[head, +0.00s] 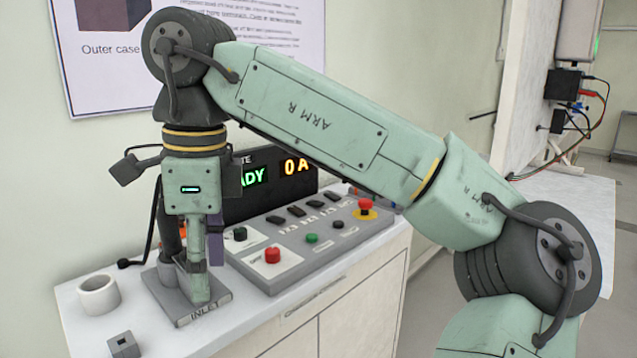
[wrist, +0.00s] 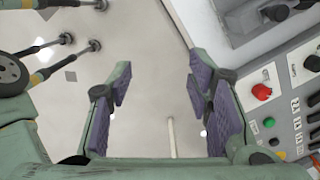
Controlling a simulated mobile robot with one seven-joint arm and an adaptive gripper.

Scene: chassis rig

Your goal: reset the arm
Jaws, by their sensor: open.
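My gripper (head: 204,268) hangs down from the arm in the head view, fingers pointing down. In that view it overlaps the grey block marked INLET (head: 203,314) on the bench. I cannot tell how far apart the two are. In the wrist view the gripper (wrist: 158,92) has its purple-padded fingers wide apart, with nothing between them but a pale surface beyond. My arm runs from the upper left, bent at the elbow, down to the lower right in the head view.
A control panel (head: 262,285) with red and green buttons stands on the white bench, right of my gripper. Behind it is a dark display (head: 272,158) reading 0 A. A white ring-shaped cup (head: 98,296) and a small grey block (head: 123,345) are at left.

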